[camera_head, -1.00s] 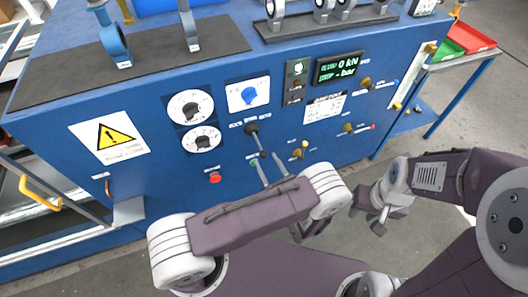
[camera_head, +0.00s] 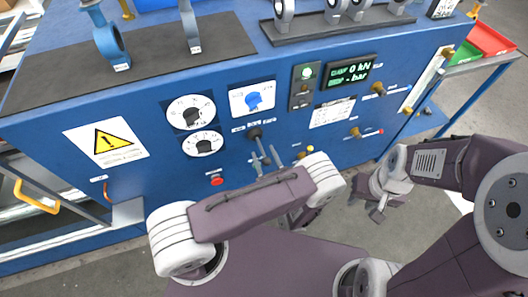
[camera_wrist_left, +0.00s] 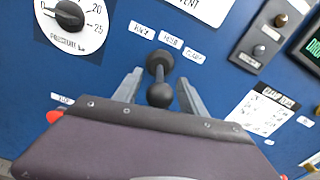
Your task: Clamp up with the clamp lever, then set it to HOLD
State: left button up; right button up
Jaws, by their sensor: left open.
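The clamp lever (camera_head: 254,133) is a black lever with a round knob on the front of the blue panel. In the left wrist view the lever (camera_wrist_left: 160,93) stands out toward the camera, below a row of small white labels (camera_wrist_left: 171,40); the middle one appears to read HOLD. My left gripper (camera_head: 266,154) is open, its grey fingers pointing at the panel. In the wrist view its fingers (camera_wrist_left: 157,92) lie on either side of the knob, with gaps; contact cannot be told. My right gripper (camera_head: 377,208) hangs away from the panel at the right, apparently empty.
Open floor lies at right.

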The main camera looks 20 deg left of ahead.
pick_arm(q)
grip_shut()
dwell(1.3)
